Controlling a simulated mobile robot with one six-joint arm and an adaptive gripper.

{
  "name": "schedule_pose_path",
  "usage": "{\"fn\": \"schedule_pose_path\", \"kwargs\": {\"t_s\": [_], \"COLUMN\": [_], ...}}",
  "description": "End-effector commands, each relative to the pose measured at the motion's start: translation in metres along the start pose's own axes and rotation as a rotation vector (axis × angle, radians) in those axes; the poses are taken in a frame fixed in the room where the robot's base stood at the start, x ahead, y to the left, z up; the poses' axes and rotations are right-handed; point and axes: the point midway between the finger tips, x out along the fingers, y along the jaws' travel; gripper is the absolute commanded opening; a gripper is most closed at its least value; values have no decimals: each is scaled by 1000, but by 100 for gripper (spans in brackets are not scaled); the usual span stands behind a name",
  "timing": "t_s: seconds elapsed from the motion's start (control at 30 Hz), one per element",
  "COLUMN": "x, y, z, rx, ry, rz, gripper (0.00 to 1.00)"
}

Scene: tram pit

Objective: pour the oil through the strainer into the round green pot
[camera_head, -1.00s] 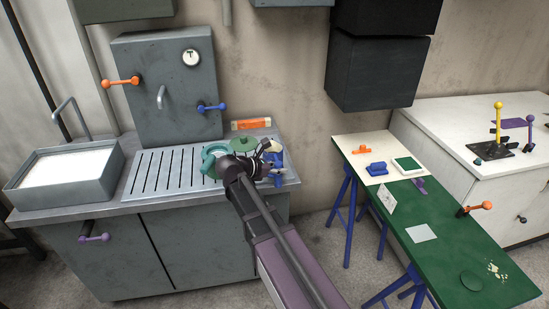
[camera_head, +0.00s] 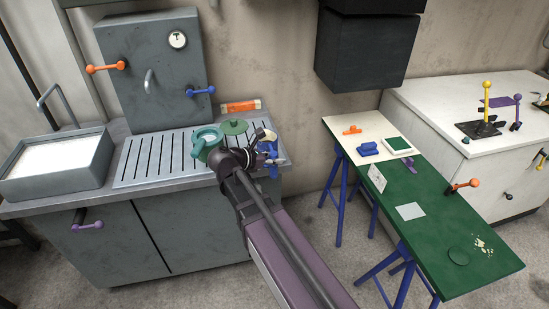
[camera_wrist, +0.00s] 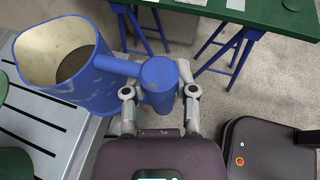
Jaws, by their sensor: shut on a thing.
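My gripper (camera_wrist: 160,105) is shut on the handle of a blue jug (camera_wrist: 95,95). The jug's cream inside holds a dark patch, likely oil, low in it. In the head view the jug (camera_head: 268,150) is partly hidden behind my wrist, at the right end of the counter. A round teal-green pot (camera_head: 199,149) stands on the ribbed counter, left of my gripper. A pale round piece lies in its mouth, perhaps the strainer; it is too small to tell. A green lid-like disc (camera_head: 235,127) lies behind it.
A grey cabinet (camera_head: 150,75) with orange and blue handles stands behind the ribbed drainboard (camera_head: 150,160). A sink basin (camera_head: 55,165) is at the left. A green-topped trestle table (camera_head: 440,210) stands right, beyond a floor gap. An orange box (camera_head: 240,106) lies by the wall.

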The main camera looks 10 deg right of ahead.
Motion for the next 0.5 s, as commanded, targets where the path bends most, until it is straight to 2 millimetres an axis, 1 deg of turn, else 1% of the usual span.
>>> {"fn": "schedule_pose_path", "kwargs": {"t_s": [0.03,0.07,0.1,0.13,0.17,0.5], "x": [0,0,0,0,0,0], "y": [0,0,0,0,0,0], "z": [0,0,0,0,0,0], "rx": [1,1,1,1,1,1], "ry": [-1,-1,-1,-1,-1,-1], "rz": [0,0,0,0,0,0], "gripper": [33,24,12,3,0,0]}}
